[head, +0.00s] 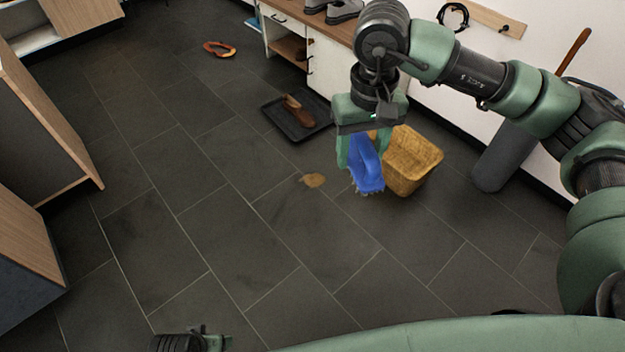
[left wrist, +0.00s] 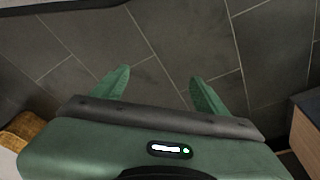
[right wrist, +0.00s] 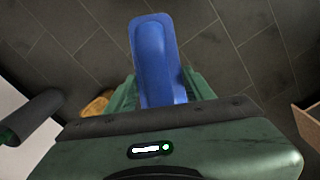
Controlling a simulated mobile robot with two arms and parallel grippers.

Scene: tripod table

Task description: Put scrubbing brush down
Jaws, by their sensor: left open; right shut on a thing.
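The scrubbing brush (head: 367,168) is blue with bristles pointing down. My right gripper (head: 361,150) is shut on it and holds it in front of the wicker basket in the head view; its height above the floor is hard to tell. In the right wrist view the brush (right wrist: 155,55) stands out from between the fingers of my right gripper (right wrist: 158,90). My left gripper (left wrist: 158,88) is open and empty in the left wrist view, with floor beyond it. In the head view only a small part of my left arm shows at the bottom edge.
The wicker basket (head: 417,160) stands on the tiled floor by the wall. A brown stain (head: 312,180) lies on the floor left of the brush. A black tray (head: 275,116) holds a brown shoe (head: 298,111). The middle floor is clear.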

